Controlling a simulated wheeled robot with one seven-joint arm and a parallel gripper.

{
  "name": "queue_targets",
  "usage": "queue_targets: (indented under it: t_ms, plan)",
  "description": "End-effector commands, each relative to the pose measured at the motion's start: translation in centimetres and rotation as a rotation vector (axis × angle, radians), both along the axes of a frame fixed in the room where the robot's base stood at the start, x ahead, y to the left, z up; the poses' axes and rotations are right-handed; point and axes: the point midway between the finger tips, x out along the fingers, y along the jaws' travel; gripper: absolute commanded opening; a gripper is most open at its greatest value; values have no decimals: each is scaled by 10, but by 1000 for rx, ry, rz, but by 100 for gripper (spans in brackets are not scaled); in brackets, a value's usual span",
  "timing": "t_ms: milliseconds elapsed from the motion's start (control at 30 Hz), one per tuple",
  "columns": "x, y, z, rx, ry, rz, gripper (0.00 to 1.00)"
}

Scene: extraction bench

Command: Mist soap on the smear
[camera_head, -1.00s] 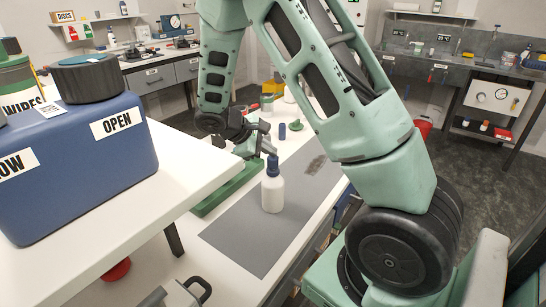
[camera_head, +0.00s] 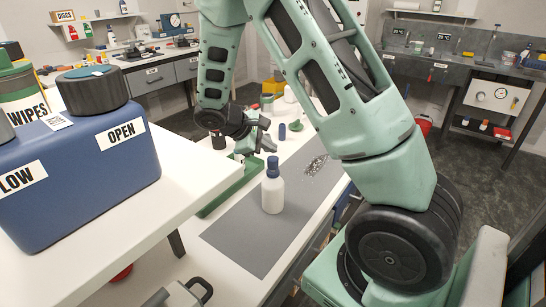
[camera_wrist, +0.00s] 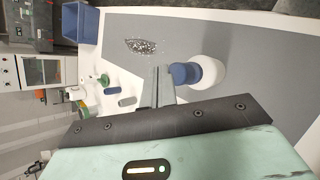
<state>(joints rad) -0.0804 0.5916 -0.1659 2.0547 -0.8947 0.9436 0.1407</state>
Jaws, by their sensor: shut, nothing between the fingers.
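A white spray bottle (camera_head: 272,192) with a blue top stands upright on the grey mat (camera_head: 250,245). It also shows in the wrist view (camera_wrist: 209,73), just right of my fingers. The smear (camera_head: 316,166) lies on the mat beyond the bottle, and its patch is speckled with pale droplets. In the wrist view the speckled smear (camera_wrist: 141,46) lies ahead of the fingertips. My gripper (camera_head: 265,144) is shut and empty, behind and slightly left of the bottle's top. In the wrist view its fingers (camera_wrist: 158,87) are together, close beside the blue top; I cannot tell whether they touch it.
A green tray (camera_head: 225,190) lies left of the mat. A small blue cylinder (camera_head: 282,132) and several jars stand at the bench's far end. A large blue container (camera_head: 90,165) sits on the nearer white table. The front of the mat is clear.

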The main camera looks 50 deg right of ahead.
Motion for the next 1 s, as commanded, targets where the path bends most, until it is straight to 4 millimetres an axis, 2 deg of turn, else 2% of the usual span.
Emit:
queue_targets:
  t_ms: [167,733,1000]
  plan:
    - [0,0,4,0,0,0,0]
    - [0,0,57,-1,0,1,0]
    - [0,0,60,0,0,0,0]
